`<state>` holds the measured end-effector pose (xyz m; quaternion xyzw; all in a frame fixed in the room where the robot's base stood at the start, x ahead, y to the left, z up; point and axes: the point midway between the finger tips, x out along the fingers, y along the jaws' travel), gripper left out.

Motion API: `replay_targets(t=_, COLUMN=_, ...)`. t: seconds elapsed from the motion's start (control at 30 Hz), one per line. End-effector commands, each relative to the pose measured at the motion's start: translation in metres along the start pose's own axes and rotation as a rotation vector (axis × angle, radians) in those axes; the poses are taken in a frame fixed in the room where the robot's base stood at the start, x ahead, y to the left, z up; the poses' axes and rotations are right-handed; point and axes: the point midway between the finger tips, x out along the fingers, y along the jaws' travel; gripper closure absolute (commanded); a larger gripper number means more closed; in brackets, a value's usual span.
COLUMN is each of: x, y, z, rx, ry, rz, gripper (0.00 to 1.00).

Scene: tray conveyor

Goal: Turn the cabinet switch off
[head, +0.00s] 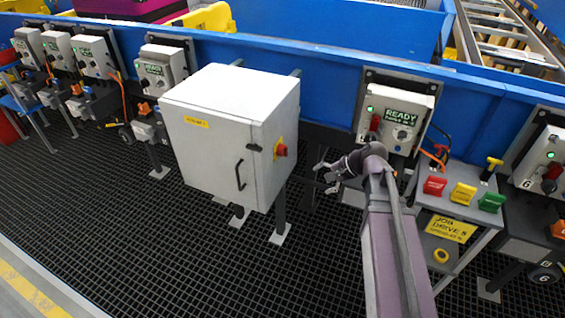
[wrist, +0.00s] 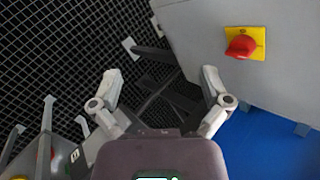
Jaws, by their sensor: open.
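The grey cabinet (head: 232,130) stands in the middle of the head view, with a black handle on its door. Its switch is a red knob (head: 281,150) on a yellow plate on the right-hand side face. In the wrist view the red knob (wrist: 240,46) shows at the upper right on its yellow plate (wrist: 259,40). My gripper (head: 322,178) is to the right of the cabinet, apart from the switch. In the wrist view my gripper (wrist: 161,80) is open and empty, its fingers spread wide, and the knob lies beyond the right finger.
A control box reading READY (head: 402,115) is mounted on the blue conveyor wall (head: 330,80) behind my arm. A small stand with red, yellow and green blocks (head: 463,193) is to the right. Black grid floor (head: 100,220) lies open in front of the cabinet.

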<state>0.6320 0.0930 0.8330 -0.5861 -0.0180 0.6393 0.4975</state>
Motion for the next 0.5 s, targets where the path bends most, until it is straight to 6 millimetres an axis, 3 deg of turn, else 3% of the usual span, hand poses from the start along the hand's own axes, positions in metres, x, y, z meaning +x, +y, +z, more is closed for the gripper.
replay_targets(t=0.03, x=0.014, y=0.002, z=-0.009, rx=0.046, ry=-0.018, rz=-0.041, gripper=0.03)
replay_targets(t=0.1, x=0.022, y=-0.003, z=-0.015, rx=0.116, ry=-0.046, rz=-0.102, gripper=0.03)
replay_targets(t=0.5, x=0.051, y=-0.03, z=-0.051, rx=0.52, ry=-0.275, rz=-0.412, gripper=0.03)
